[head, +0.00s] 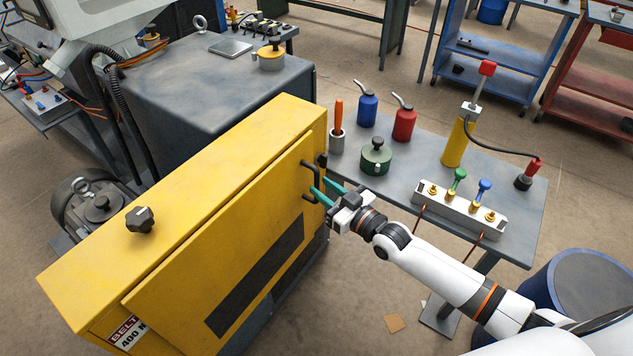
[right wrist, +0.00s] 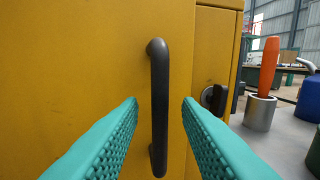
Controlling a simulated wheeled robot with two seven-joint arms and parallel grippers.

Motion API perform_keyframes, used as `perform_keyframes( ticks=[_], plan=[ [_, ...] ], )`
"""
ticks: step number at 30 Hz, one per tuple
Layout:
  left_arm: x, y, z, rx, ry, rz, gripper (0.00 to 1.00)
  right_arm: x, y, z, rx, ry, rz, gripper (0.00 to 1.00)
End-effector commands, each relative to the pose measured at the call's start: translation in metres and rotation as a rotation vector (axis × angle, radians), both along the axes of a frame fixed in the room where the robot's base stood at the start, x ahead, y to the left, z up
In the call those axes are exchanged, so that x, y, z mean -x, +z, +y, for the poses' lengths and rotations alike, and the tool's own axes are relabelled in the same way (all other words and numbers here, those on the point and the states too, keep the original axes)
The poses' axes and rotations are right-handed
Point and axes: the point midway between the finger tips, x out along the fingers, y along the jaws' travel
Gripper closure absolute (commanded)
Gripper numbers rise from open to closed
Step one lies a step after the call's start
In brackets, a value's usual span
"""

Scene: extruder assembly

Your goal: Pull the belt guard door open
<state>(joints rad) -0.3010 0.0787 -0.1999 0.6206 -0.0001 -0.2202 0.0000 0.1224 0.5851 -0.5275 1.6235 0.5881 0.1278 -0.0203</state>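The yellow belt guard door (head: 220,250) is on the front of the yellow belt guard housing (head: 190,200), with a dark panel low on it. It stands slightly proud of the housing. Its black bar handle (head: 311,183) is upright near the door's right edge and shows large in the right wrist view (right wrist: 159,108). My right gripper (head: 324,194) is open at the handle, its teal fingers on either side of the bar with gaps to both sides in the right wrist view (right wrist: 160,101). My left gripper is not in view.
A black latch knob (right wrist: 214,98) sits right of the door edge. A grey bench (head: 400,190) to the right bears a green pot (head: 375,158), blue and red cans, an orange-handled tool (head: 338,120) and a valve manifold (head: 458,209). A blue drum (head: 590,285) stands at lower right.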

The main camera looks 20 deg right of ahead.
Motion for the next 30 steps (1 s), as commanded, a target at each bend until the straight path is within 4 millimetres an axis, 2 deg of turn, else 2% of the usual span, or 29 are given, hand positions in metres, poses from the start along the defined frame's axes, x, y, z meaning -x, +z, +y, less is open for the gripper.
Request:
perform_keyframes(
  ticks=[1, 6, 17, 23, 30],
  plan=[
    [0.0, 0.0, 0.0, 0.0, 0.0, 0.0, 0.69, -0.008, 0.001, 0.004, -0.001, -0.001, -0.002, 0.69],
    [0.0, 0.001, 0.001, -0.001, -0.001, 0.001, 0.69, -0.023, 0.0, 0.012, 0.0, 0.0, -0.001, 0.69],
    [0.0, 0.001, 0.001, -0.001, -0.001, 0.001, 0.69, -0.027, 0.0, 0.014, 0.0, 0.0, 0.001, 0.69],
    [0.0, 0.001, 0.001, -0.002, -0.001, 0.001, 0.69, -0.027, 0.0, 0.014, 0.0, 0.0, 0.001, 1.0],
    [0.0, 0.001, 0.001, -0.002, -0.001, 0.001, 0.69, -0.027, 0.0, 0.013, 0.0, -0.001, 0.001, 1.0]
  ],
)
